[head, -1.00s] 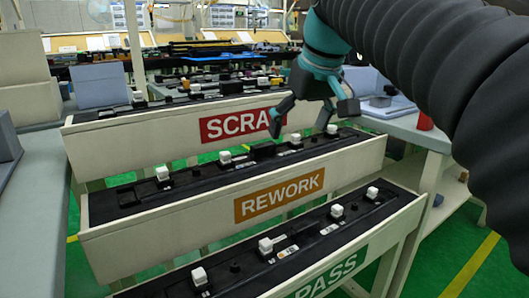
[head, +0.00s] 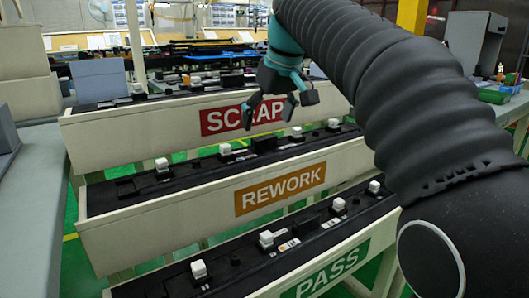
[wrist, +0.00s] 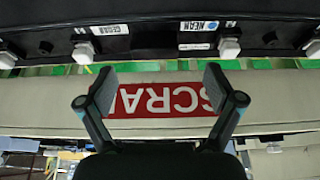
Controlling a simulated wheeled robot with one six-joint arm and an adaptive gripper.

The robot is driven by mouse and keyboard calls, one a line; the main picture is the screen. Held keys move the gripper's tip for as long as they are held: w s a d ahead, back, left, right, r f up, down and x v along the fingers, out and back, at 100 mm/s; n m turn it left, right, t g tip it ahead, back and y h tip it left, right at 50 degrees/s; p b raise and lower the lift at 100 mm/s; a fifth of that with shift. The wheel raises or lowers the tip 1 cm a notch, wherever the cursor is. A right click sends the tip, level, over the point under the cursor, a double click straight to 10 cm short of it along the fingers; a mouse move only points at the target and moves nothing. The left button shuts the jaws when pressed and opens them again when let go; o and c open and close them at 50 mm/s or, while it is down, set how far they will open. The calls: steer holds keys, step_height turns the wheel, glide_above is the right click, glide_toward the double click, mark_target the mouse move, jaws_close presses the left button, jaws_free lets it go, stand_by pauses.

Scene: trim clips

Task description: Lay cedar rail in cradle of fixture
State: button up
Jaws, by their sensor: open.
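My gripper (head: 272,110) is open and empty, hanging in front of the red SCRAP sign in the head view. In the wrist view my gripper (wrist: 160,88) has its two fingers spread wide with nothing between them, the SCRAP panel behind. A black bed (wrist: 155,42) crosses the top of that view. It carries a small label (wrist: 110,29) that may read CEDAR and another label (wrist: 198,26) that may read NEAR, with white blocks. I cannot single out the cedar rail, and I cannot identify the fixture or its cradle.
Three tiered racks bear the signs SCRAP (head: 222,120), REWORK (head: 281,189) and PASS (head: 327,273). Their black beds hold white blocks, such as one on the middle rack (head: 162,165). Grey worktops stand left (head: 30,190) and right. My arm covers the right-hand rack ends.

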mark_target(264, 136)
steer(key=shift+w+b+x, duration=0.2)
steer(key=shift+b+x, duration=0.4)
steer(key=shift+x, duration=2.3)
steer(key=shift+d+r, duration=0.1)
steer(key=shift+d, duration=0.1)
steer(key=shift+c, duration=0.3)
steer(key=c, duration=1.6)
steer(key=shift+r, duration=0.1)
